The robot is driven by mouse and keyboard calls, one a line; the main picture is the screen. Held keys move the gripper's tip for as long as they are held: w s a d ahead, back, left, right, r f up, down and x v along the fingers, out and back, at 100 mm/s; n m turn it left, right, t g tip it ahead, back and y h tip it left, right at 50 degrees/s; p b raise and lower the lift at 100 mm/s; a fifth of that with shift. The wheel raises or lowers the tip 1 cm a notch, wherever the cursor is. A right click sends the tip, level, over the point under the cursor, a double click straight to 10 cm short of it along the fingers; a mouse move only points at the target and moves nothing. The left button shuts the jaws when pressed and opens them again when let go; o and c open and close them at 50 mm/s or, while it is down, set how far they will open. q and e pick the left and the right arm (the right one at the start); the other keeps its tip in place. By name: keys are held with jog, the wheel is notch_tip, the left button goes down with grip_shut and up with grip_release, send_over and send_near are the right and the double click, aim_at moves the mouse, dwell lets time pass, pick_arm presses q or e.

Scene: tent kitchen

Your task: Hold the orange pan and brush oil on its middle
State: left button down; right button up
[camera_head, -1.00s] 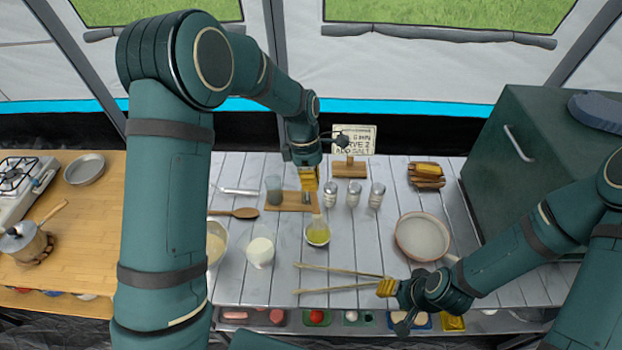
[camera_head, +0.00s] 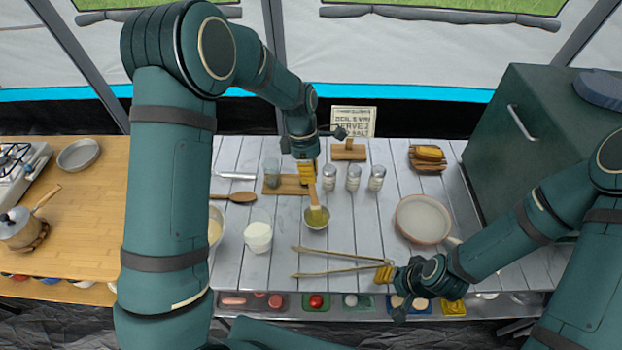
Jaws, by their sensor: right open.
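The orange pan (camera_head: 423,219) sits on the right part of the table, with a pale inside, an orange rim and its short handle toward the lower right. My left gripper (camera_head: 308,176) is above the middle of the table and appears shut on the oil brush (camera_head: 314,197), which hangs downward. The brush head is at the small bowl of yellow oil (camera_head: 317,226), seemingly in it. My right gripper (camera_head: 385,275) is open below and left of the pan, apart from it, at the right end of the wooden tongs (camera_head: 340,254).
Several shakers (camera_head: 353,178) stand behind the bowl, next to a wooden board (camera_head: 286,185). A cup of white stuff (camera_head: 258,236) is left of the bowl. A dark green box (camera_head: 530,140) stands at the right. Food trays (camera_head: 315,302) line the front edge.

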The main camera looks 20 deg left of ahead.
pick_arm(q)
jog(key=shift+r, duration=0.1)
pick_arm(e)
jog(key=shift+r, duration=0.1)
pick_arm(q)
jog(key=shift+r+p, duration=2.45)
jog(key=shift+r, duration=0.45)
pick_arm(e)
jog(key=shift+r, duration=2.35)
pick_arm(q)
notch_tip(320, 180, up, 4)
jog(key=p, duration=0.3)
pick_arm(e)
notch_tip(320, 180, up, 4)
jog(key=shift+f, duration=0.25)
